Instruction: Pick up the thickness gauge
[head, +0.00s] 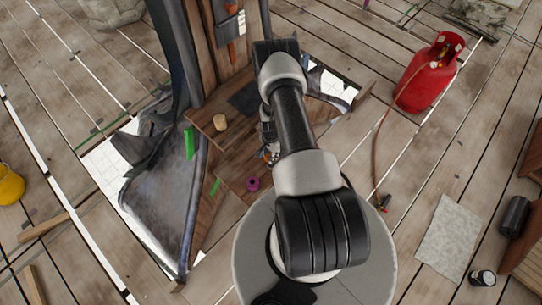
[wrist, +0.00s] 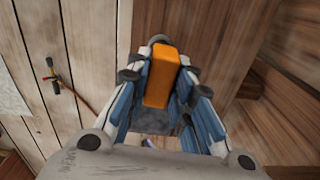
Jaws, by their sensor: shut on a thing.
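My gripper (wrist: 162,75) is shut on an orange, block-shaped thing (wrist: 161,76), which I take to be the thickness gauge. Its long orange face shows between the two blue-sided fingers in the wrist view. In the head view my gripper (head: 270,152) is over the wooden bench at the foot of the post, partly hidden by my arm. The held thing cannot be made out clearly there.
The wooden bench (head: 235,165) holds a tan cylinder (head: 220,122), a dark sheet (head: 245,100) and a purple ring (head: 253,184). A green piece (head: 189,142) is at its left edge. A red gas cylinder (head: 428,75) with a hose stands at right on the plank floor.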

